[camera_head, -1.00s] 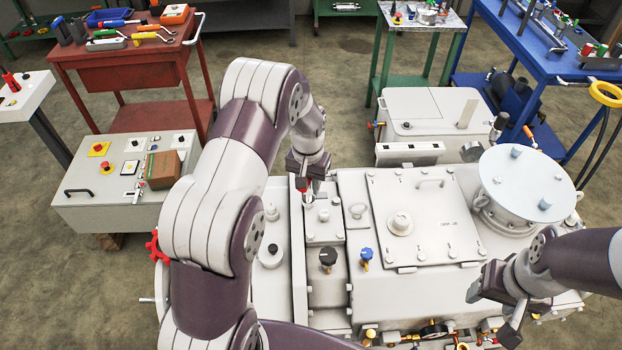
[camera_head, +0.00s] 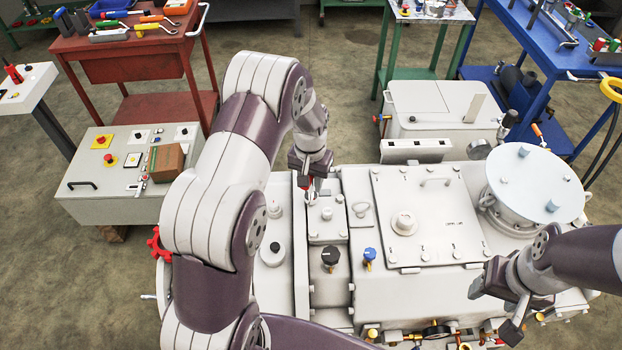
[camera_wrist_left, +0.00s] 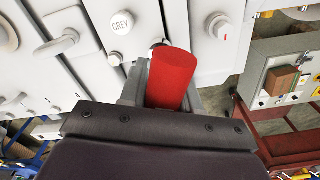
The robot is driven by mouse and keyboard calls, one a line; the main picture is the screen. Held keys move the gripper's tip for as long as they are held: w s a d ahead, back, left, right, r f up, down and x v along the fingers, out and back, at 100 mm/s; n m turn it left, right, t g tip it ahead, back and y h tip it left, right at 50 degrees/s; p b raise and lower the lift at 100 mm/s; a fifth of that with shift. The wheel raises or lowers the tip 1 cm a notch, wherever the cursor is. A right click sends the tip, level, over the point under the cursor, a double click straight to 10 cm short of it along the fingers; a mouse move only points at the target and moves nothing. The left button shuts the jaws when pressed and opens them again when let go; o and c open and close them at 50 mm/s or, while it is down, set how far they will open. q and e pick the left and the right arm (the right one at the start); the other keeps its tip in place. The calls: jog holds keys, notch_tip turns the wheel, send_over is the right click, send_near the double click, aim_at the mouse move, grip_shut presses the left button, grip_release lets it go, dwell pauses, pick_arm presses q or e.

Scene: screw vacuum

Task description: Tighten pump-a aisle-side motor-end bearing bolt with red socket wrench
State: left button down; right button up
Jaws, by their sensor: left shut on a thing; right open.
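The pump (camera_head: 438,290) is a long pale grey machine with bolted covers. My left gripper (camera_head: 310,184) is over the left part of its top, at the far edge of a small bolted cover (camera_head: 327,226). It is shut on the red socket wrench (camera_wrist_left: 178,78), whose red handle fills the middle of the left wrist view. The wrench's lower end and the bolt under it are hidden, so I cannot tell whether they touch. My right gripper (camera_head: 501,306) is open and empty over the pump's near right side.
A grey control box (camera_head: 90,188) with buttons and a brown block stands left. Behind are a red tool cart (camera_head: 130,63), a green-legged table (camera_head: 428,75) and a blue bench (camera_head: 560,72). Black (camera_head: 330,258) and blue (camera_head: 369,256) knobs rise near the small cover.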

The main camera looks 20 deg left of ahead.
pick_arm(q)
jog(key=shift+w+r, duration=0.1)
jog(key=shift+w, duration=0.15)
jog(key=shift+f, duration=0.2)
jog(key=shift+f+b, duration=0.3)
jog(key=shift+f, duration=0.25)
jog(key=m, duration=0.5)
jog(key=shift+p, duration=0.4)
jog(key=m, duration=0.5)
jog(key=shift+f+m, duration=0.1)
jog(key=shift+m, duration=0.2)
jog(key=shift+s+n+p, duration=0.2)
jog(key=shift+n+p, duration=0.3)
jog(key=shift+p, duration=0.05)
